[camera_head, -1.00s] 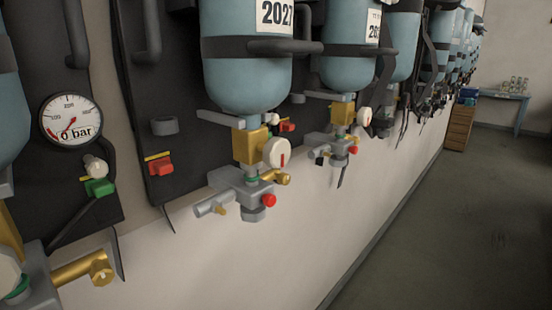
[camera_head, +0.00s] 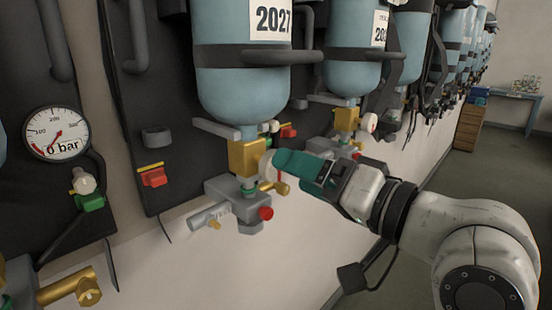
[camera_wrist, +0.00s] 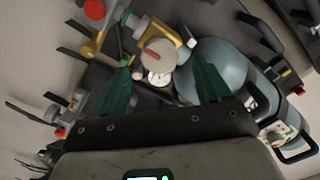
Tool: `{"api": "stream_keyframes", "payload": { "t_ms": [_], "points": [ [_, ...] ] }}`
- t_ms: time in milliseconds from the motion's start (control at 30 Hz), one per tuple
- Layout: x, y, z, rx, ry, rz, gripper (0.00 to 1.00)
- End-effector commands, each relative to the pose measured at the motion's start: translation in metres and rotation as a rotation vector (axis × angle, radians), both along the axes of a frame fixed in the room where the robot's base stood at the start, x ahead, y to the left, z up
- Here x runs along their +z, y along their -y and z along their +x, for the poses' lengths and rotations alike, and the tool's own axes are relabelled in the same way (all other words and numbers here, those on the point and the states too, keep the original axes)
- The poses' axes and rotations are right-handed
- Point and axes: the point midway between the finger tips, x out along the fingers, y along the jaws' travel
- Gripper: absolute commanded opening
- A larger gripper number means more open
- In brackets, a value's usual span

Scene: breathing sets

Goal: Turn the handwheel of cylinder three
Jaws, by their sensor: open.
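A blue cylinder (camera_head: 240,85) labelled 2027 hangs on the wall rack, with a brass valve (camera_head: 243,158) beneath it. Its white handwheel (camera_head: 266,166) faces my gripper and is partly hidden behind it in the head view. In the wrist view the handwheel (camera_wrist: 159,54) shows as a pale disc with a red mark, between my two green fingers. My gripper (camera_head: 281,165) is open, its teal fingertips at the handwheel. Whether they touch it, I cannot tell. No cylinder number shows.
A pressure gauge (camera_head: 56,133) reading 0 bar is at the left. A red fitting (camera_head: 265,213) and a grey valve block (camera_head: 238,195) sit just below the handwheel. A neighbouring cylinder (camera_head: 352,60) with its own valve hangs to the right.

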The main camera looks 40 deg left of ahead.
Motion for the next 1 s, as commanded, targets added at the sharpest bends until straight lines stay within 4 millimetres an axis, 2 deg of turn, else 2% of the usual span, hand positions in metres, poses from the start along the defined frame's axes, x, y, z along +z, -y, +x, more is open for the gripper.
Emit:
{"api": "stream_keyframes", "payload": {
  "t_ms": [100, 300, 500, 733, 1000],
  "points": [
    [0.002, -0.022, 0.001, 0.001, 0.001, -0.001, 0.77],
    [0.001, -0.048, 0.003, 0.001, 0.0, -0.001, 0.77],
    [0.0, -0.056, 0.004, -0.001, 0.002, 0.0, 0.77],
    [0.0, -0.057, 0.005, -0.001, 0.002, 0.0, 0.77],
    [0.0, -0.056, 0.004, -0.002, 0.001, -0.001, 0.52]
  ]
}}
